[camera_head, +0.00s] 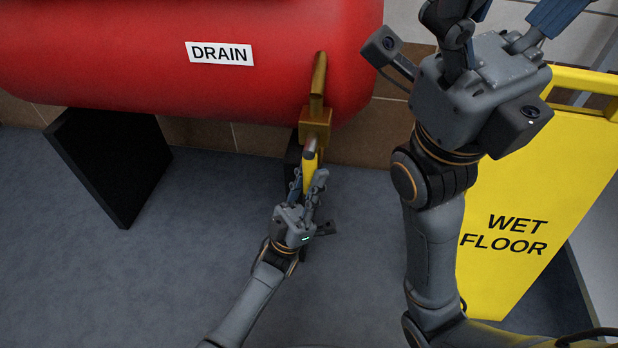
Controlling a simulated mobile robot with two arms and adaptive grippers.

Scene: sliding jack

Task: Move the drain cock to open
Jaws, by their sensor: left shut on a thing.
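The drain cock is a brass valve body (316,122) under the red tank, at the lower end of a short brass pipe (319,78). Its yellow handle (309,172) points down in the picture, below a grey pivot. My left gripper (307,186) is shut on the handle's lower part, with a finger on each side, and hides its end. My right gripper (515,12) is raised at the upper right, away from the cock. Its fingers are spread apart and their tips are cut off by the top edge.
The red tank (120,50) with a DRAIN label (219,53) fills the upper left. A black support (110,165) stands under it. A yellow wet floor sign (535,190) stands at the right, behind my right arm. The grey floor (200,230) between is clear.

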